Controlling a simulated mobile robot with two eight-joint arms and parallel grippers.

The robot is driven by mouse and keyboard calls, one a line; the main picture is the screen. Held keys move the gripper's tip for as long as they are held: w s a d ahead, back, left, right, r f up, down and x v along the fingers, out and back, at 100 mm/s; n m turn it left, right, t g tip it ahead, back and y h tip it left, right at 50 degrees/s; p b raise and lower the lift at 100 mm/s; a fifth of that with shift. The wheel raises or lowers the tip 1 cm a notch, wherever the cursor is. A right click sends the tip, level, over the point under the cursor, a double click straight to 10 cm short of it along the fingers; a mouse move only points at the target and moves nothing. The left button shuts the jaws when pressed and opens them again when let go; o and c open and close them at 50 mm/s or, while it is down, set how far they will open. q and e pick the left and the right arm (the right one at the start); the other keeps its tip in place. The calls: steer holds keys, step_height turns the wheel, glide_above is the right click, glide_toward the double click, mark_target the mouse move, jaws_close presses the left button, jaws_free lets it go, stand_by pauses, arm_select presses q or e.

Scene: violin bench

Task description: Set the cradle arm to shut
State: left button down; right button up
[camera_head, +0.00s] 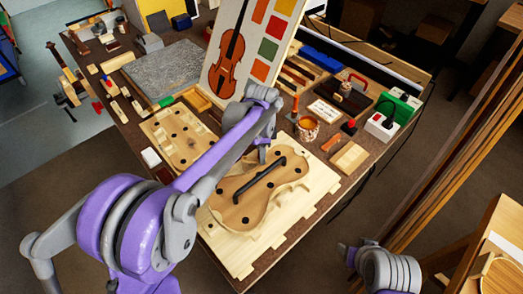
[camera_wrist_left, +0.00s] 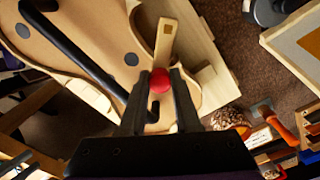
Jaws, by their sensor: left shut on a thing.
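The cradle arm, a black bar (camera_head: 262,176), lies diagonally over a flat wooden violin body (camera_head: 238,207) on a pale wooden cradle board (camera_head: 234,250). The bar also shows in the left wrist view (camera_wrist_left: 72,50), running down to near the fingers. My left gripper (camera_head: 264,148) is at the bar's upper right end. In the left wrist view my left gripper (camera_wrist_left: 158,88) is shut on a red ball knob (camera_wrist_left: 160,80), with its fingers on either side. The head view does not show the knob; the gripper covers that spot.
A pale board with dark holes (camera_head: 163,128) lies left of the cradle. A violin picture board (camera_head: 222,85) stands behind.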

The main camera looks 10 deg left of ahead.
arm_select(q)
steer(key=shift+s+m, duration=0.5)
steer(key=shift+m, duration=0.6)
steer(key=c, duration=0.6)
jaws_free()
steer(key=shift+s, duration=0.1)
step_height(320, 180, up, 11)
steer(key=shift+f+p, duration=0.1)
steer(key=shift+p, duration=0.2)
